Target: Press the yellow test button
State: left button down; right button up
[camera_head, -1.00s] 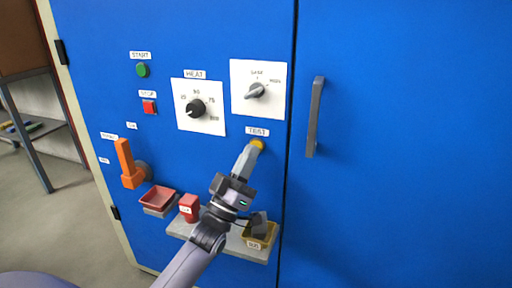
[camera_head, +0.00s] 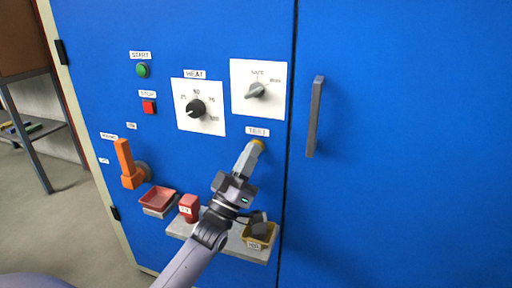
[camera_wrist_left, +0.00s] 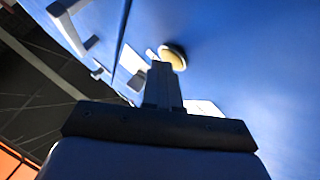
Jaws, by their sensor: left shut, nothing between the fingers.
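The yellow test button (camera_head: 259,143) sits on the blue cabinet door under a white TEST label (camera_head: 257,132). My left gripper (camera_head: 254,148) is shut and empty, with its fingertips right at the button and covering its lower part in the head view. In the left wrist view the button (camera_wrist_left: 173,56) shows just beyond the shut fingertips (camera_wrist_left: 161,66). I cannot tell whether the tips touch it or how far it is pressed in. My right gripper is not in view.
Above are a mode selector (camera_head: 256,90) and a black HEAT knob (camera_head: 196,108). A grey door handle (camera_head: 315,116) is to the right. Green start (camera_head: 142,70) and red stop (camera_head: 149,107) buttons and an orange lever (camera_head: 126,164) are left. A shelf (camera_head: 230,241) with bins is below.

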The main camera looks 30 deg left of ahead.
pick_arm(q)
jog(key=shift+s, duration=0.1)
dwell(0.3)
jog(key=shift+s+d+y+p, duration=0.2)
jog(key=shift+s+y+p, duration=0.1)
jog(key=shift+s+p, duration=0.35)
jog(key=shift+s, duration=0.1)
jog(key=shift+s+d+p, duration=0.2)
jog(key=shift+s+p, duration=0.15)
jog(key=shift+s, duration=0.45)
jog(key=shift+s+d+p, duration=0.2)
jog(key=shift+s+p, duration=0.2)
jog(key=shift+s, duration=0.4)
jog(key=shift+s+d+p, duration=0.2)
jog(key=shift+s+p, duration=0.15)
jog(key=shift+s, duration=0.45)
